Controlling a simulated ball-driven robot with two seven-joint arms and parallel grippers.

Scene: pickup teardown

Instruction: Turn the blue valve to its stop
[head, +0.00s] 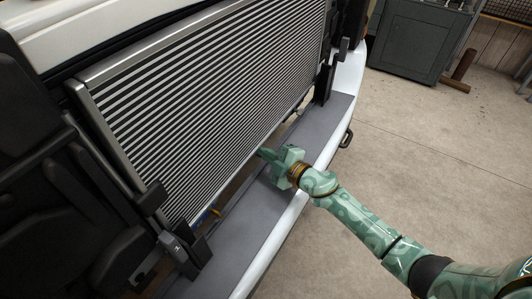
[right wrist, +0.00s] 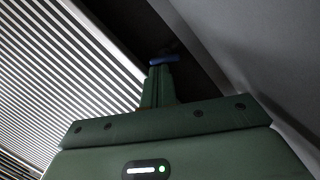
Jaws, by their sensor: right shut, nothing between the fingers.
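The blue valve handle (right wrist: 164,61) shows in the right wrist view as a small blue bar in the dark gap below the radiator. It lies right at the tips of my right gripper's fingers, which partly cover it; I cannot tell whether they touch. My right gripper (right wrist: 160,72) is shut with nothing between its fingers. In the head view my right gripper (head: 264,153) reaches in over the grey bumper ledge to the radiator's lower edge, and I cannot make out the handle there. My left gripper is not in view.
The large finned radiator (head: 215,90) stands above the grey ledge (head: 245,235). Dark brackets (head: 183,250) stand at its lower left. A small yellow piece (head: 216,211) shows in the gap, with a bit of blue beside it.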

